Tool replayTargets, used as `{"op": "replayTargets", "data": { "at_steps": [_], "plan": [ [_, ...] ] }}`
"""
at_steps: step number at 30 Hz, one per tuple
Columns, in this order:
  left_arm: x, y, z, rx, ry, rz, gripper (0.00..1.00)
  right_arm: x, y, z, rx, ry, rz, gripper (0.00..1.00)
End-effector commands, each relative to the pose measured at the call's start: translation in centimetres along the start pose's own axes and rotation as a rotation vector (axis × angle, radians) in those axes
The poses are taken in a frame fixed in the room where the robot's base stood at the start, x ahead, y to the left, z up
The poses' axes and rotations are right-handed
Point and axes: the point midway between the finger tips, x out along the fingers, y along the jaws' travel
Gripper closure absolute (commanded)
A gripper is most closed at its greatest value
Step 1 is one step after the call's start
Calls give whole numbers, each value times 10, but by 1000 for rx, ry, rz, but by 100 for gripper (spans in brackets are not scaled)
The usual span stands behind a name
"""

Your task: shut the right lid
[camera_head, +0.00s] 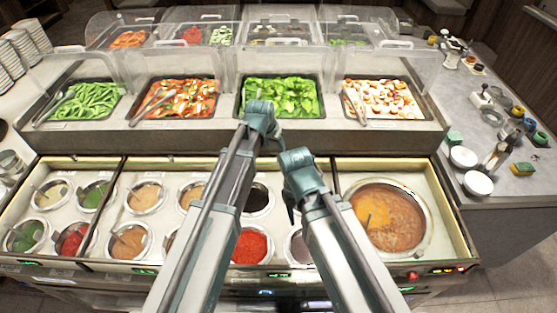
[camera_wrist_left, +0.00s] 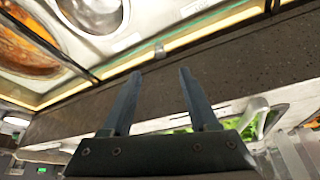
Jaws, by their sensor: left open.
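The right front section (camera_head: 446,225) stands uncovered, with a round pot of brown soup (camera_head: 388,217) set in it. I cannot make out a separate right lid over it. The soup also shows at the upper left of the left wrist view (camera_wrist_left: 28,50). My left gripper (camera_wrist_left: 158,75) is open, with nothing between its fingers, over the dark counter strip beside the wells. In the head view my arms hide most of the grippers.
Several small sauce pots stand in the left and middle sections, including a red one (camera_head: 251,247). Behind is a row of food trays, such as green leaves (camera_head: 279,98), under raised clear covers (camera_head: 385,62). White bowls (camera_head: 478,183) stand on the right counter.

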Motion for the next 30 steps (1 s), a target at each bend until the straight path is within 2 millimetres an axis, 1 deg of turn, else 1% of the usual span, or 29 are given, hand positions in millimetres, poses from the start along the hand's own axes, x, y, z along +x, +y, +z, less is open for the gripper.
{"op": "replayTargets", "data": {
  "at_steps": [1, 15, 18, 23, 30],
  "plan": [
    [15, 0, 1, 0, 0, 0, 40, 14, -1, -1, 0, 0, 0, 50],
    [87, 0, 2, 0, 0, 0, 40, 80, -8, -5, 2, 0, 0, 50],
    [98, 0, 1, 0, 0, 0, 40, 91, -9, -5, 2, 0, 0, 50],
    [107, 0, 0, 0, 0, 0, 40, 98, -9, -6, 2, 0, 0, 50],
    [106, 0, 0, 0, 0, 0, 40, 98, -9, -6, 2, 0, 0, 50]
  ]
}}
